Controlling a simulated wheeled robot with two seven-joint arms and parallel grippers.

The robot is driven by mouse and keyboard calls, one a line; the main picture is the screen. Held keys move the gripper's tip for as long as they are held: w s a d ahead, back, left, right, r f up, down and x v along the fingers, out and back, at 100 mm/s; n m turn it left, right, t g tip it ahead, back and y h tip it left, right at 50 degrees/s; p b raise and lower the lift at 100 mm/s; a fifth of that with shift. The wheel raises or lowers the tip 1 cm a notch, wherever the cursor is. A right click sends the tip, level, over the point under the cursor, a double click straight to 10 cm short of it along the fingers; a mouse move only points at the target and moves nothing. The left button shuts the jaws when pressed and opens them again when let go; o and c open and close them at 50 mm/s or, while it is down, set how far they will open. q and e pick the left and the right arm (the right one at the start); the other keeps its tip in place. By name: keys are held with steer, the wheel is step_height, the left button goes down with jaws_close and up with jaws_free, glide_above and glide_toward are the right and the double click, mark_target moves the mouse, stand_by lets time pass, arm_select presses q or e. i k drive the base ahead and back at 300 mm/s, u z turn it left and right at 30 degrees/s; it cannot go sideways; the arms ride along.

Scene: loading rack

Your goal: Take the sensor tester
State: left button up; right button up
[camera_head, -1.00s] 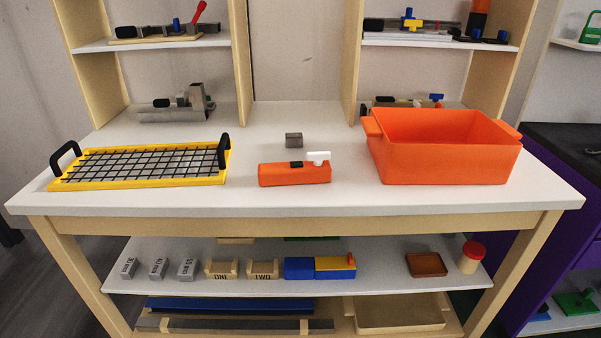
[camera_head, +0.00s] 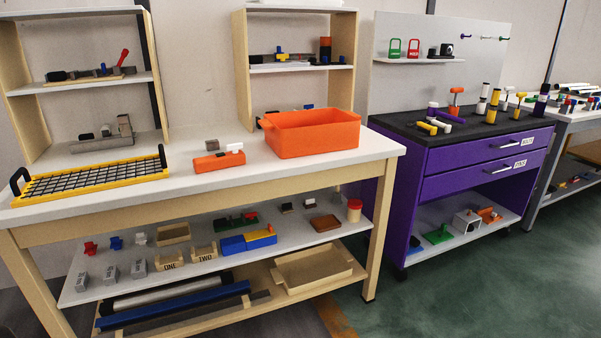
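No label names the sensor tester, so I cannot tell for sure which object it is. An orange block-shaped device (camera_head: 217,162) with a dark part and a white knob on top lies on the white tabletop, left of the orange bin (camera_head: 312,140). A small grey block (camera_head: 212,145) sits just behind it. Neither of my grippers is in view.
A yellow-framed grid tray (camera_head: 100,190) with black handles lies at the tabletop's left. Blocks and trays fill the lower shelf (camera_head: 290,245). A purple cabinet (camera_head: 450,197) with a dark top stands to the right. Green floor (camera_head: 450,295) in front is clear.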

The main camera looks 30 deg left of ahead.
mark_target(222, 160)
steer(key=z, duration=0.4)
steer(key=i, duration=0.9)
steer(key=u, duration=0.8)
steer(key=i, duration=1.1)
steer(key=u, duration=1.1)
